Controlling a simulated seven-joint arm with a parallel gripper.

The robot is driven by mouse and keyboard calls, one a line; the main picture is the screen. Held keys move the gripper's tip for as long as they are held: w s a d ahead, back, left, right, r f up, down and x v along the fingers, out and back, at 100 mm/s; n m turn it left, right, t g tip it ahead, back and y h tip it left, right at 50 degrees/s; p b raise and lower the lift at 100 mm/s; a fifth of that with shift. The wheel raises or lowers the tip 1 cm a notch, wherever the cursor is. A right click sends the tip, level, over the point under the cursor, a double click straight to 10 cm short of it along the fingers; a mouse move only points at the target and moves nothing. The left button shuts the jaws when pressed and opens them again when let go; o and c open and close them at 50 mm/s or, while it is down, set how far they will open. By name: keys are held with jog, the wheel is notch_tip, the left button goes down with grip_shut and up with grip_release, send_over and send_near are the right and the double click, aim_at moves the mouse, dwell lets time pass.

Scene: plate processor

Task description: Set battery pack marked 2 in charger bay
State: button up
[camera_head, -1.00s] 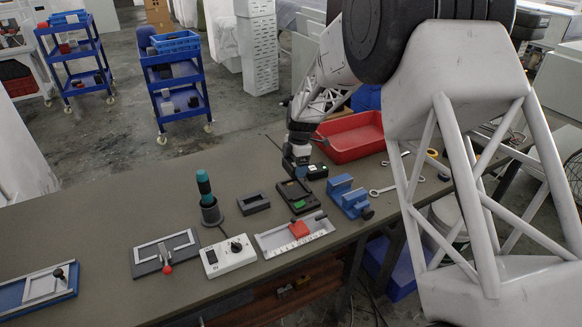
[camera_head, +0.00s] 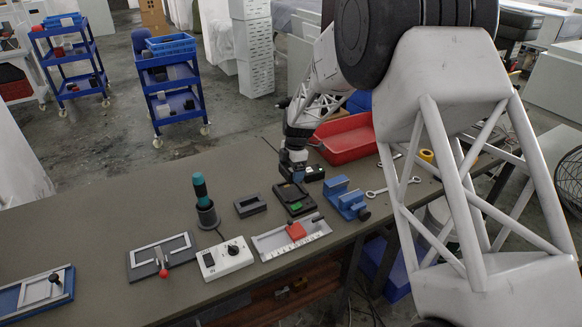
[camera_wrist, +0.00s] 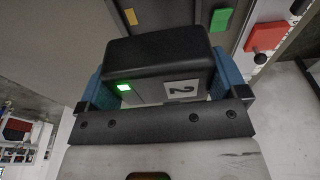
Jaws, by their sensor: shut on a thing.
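My gripper (camera_wrist: 165,95) is shut on the black battery pack (camera_wrist: 155,55), with a blue finger on each side. The pack shows a white label marked 2 and a lit green light. A dark unit with a green patch, apparently the charger (camera_head: 298,197), sits on the bench just in front of my gripper (camera_head: 292,168). In the wrist view the dark unit (camera_wrist: 175,14), with orange and green patches, lies beyond the pack. The pack hides part of it, and I cannot tell whether they touch. A small black item with a green light (camera_head: 314,174) shows right of my gripper.
A blue vise (camera_head: 344,198) stands right of the charger, and a red tray (camera_head: 346,140) behind. A pale slide fixture with a red block (camera_head: 296,231) lies in front. A black open frame (camera_head: 250,206) and a cup with a teal-handled tool (camera_head: 206,210) stand left.

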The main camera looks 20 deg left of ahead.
aim_at(290, 192)
jog(key=shift+f, duration=2.9)
jog(key=shift+f, duration=0.65)
jog(key=o, duration=0.8)
jog(key=shift+r, duration=4)
